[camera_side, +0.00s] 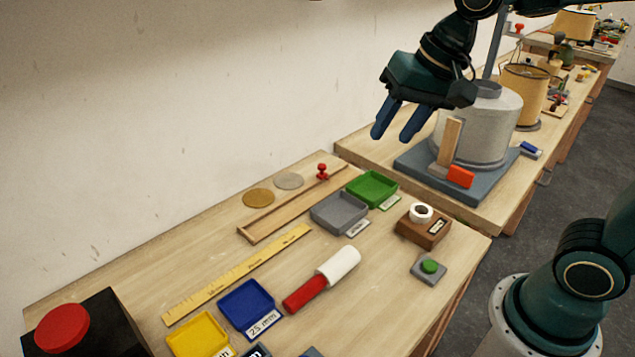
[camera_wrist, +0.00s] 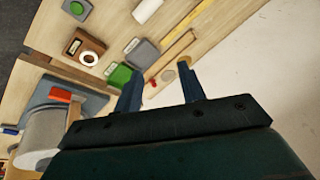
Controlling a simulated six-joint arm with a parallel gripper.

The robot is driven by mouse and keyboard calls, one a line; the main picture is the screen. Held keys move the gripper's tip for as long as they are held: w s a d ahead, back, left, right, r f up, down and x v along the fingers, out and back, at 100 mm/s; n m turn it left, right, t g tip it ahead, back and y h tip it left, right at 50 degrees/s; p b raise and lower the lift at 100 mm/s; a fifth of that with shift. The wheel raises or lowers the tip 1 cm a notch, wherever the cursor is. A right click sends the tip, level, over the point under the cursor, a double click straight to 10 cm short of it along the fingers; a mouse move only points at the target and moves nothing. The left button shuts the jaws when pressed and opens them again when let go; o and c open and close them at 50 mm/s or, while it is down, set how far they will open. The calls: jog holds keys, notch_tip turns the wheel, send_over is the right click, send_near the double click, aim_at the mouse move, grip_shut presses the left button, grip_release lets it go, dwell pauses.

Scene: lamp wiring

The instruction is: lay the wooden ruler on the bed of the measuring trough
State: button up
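The wooden ruler (camera_side: 238,275) is a flat yellow strip with dark marks, lying on the bench top in front of the trough. The measuring trough (camera_side: 290,206) is a long, shallow wooden channel behind the ruler, roughly parallel to it; its bed looks empty. A red knob (camera_side: 322,171) stands at its far end. My gripper (camera_side: 391,136) is open and empty, high above the bench, beyond the trough's far end and to its right. In the wrist view the trough (camera_wrist: 172,55) shows past the open fingers (camera_wrist: 160,78).
Grey (camera_side: 338,212) and green (camera_side: 372,188) trays lie right of the trough. A blue tray (camera_side: 247,303), a yellow tray (camera_side: 198,335) and a red-and-white cylinder (camera_side: 322,279) are near the ruler. A large grey lamp base (camera_side: 487,125) stands below right of my gripper.

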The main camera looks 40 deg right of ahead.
jog(key=w+a+f+m+g+y, duration=0.1)
jog(key=w+a+f+m+g, duration=0.1)
jog(key=w+a+f+m, duration=0.4)
jog(key=w+a+f+m+g+y, duration=0.2)
jog(key=w+a+f+m, duration=0.4)
jog(key=w+f, duration=0.7)
jog(key=shift+w+a+f, duration=0.4)
jog(key=shift+w+a, duration=0.1)
jog(key=shift+w, duration=0.25)
jog(key=shift+f, duration=0.15)
send_near(244, 268)
jog(key=shift+x, duration=1)
jog(key=shift+w+a, duration=0.1)
jog(key=shift+x, duration=2.6)
